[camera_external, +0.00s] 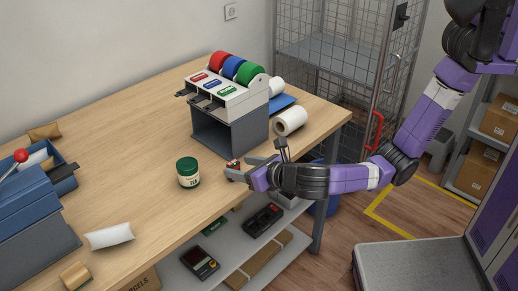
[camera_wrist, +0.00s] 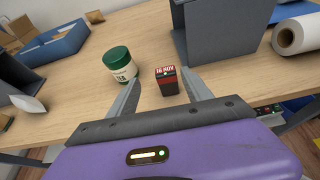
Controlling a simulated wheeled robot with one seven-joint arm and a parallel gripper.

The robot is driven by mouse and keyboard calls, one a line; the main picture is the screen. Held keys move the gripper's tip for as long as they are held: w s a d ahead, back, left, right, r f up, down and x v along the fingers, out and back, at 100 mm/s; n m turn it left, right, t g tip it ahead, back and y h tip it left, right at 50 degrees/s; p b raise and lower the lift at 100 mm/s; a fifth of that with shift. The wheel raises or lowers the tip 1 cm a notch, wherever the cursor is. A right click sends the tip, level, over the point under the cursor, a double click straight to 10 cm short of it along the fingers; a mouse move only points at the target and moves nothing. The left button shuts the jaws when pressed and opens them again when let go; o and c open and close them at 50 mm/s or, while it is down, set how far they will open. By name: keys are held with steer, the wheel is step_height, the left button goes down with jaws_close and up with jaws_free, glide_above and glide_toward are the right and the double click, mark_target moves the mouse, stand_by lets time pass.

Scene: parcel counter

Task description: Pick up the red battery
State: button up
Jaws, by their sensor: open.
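In the external view my gripper (camera_external: 239,170) is low over the table's front edge, and only a small red and dark bit of the battery (camera_external: 233,164) shows, partly hidden by the fingers.
A green-lidded jar (camera_external: 188,173) stands close left of my gripper. A grey dispenser (camera_external: 228,125) with coloured rolls stands behind, with a white roll (camera_external: 290,121) to its right. A white pouch (camera_external: 109,236) and blue bin (camera_external: 35,210) are at left. A lower shelf holds several devices.

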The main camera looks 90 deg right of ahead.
mark_target(231, 163)
steer(key=shift+w+d+r+h, duration=0.1)
steer(key=shift+d+h, duration=0.2)
steer(key=shift+d, duration=0.1)
steer(key=shift+w+d, duration=0.2)
steer(key=shift+d, duration=0.05)
steer(key=shift+s+f+x, duration=0.1)
steer(key=shift+f+x, duration=0.1)
steer(key=shift+x, duration=1.55)
steer(key=shift+s+f+x, duration=0.15)
steer(key=shift+x, duration=1.6)
jaws_close()
